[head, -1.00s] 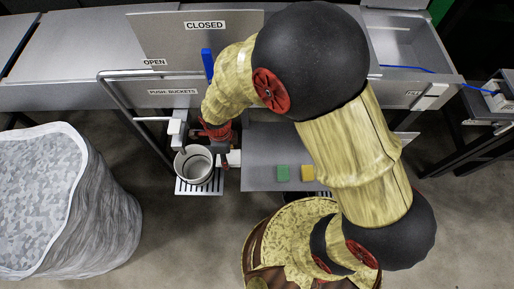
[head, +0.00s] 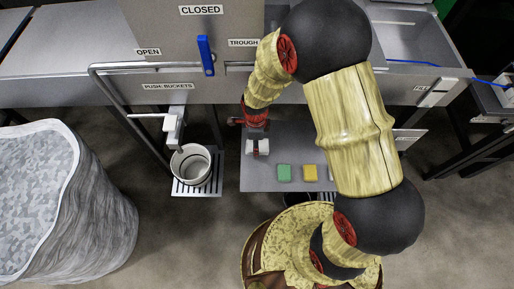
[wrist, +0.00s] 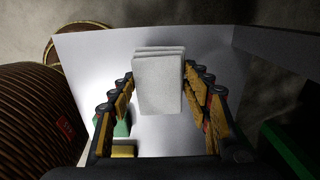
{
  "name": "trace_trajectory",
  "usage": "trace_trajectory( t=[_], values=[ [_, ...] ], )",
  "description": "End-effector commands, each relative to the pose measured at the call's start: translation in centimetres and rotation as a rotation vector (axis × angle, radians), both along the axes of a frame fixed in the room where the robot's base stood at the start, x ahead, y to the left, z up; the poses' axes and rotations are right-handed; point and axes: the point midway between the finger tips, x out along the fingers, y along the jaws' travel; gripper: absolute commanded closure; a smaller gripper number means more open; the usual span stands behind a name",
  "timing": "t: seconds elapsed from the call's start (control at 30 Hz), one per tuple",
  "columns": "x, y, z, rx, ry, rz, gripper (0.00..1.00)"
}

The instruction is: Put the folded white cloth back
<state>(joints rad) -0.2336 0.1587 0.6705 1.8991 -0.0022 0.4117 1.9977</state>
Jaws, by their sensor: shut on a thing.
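The folded white cloth (wrist: 158,82) stands upright between the two fingers of my gripper (wrist: 160,100) in the wrist view. My gripper is shut on it. In the head view my gripper (head: 257,143) points down over the left part of the grey shelf (head: 262,180), with the white cloth (head: 263,147) partly showing at its fingers. The pale shelf surface (wrist: 80,60) lies behind the cloth in the wrist view. I cannot tell whether the cloth touches the shelf.
A green sponge (head: 284,173) and a yellow sponge (head: 310,173) lie on the shelf, right of my gripper. A bucket (head: 191,164) stands on a slotted stand to the left. A blue-handled lever (head: 206,56) rises behind. A large lined bin (head: 50,200) stands far left.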

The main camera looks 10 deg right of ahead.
Motion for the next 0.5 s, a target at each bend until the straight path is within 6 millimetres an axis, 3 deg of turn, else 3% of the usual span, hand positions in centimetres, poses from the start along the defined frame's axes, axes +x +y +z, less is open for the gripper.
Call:
trace_trajectory(
  t=[0.23,0.5],
  values=[
    [0.1,-0.5,-3.6,0.000,0.003,-0.001,0.75],
    [0.2,-0.4,-3.6,0.000,0.000,-0.001,0.75]
  ],
)
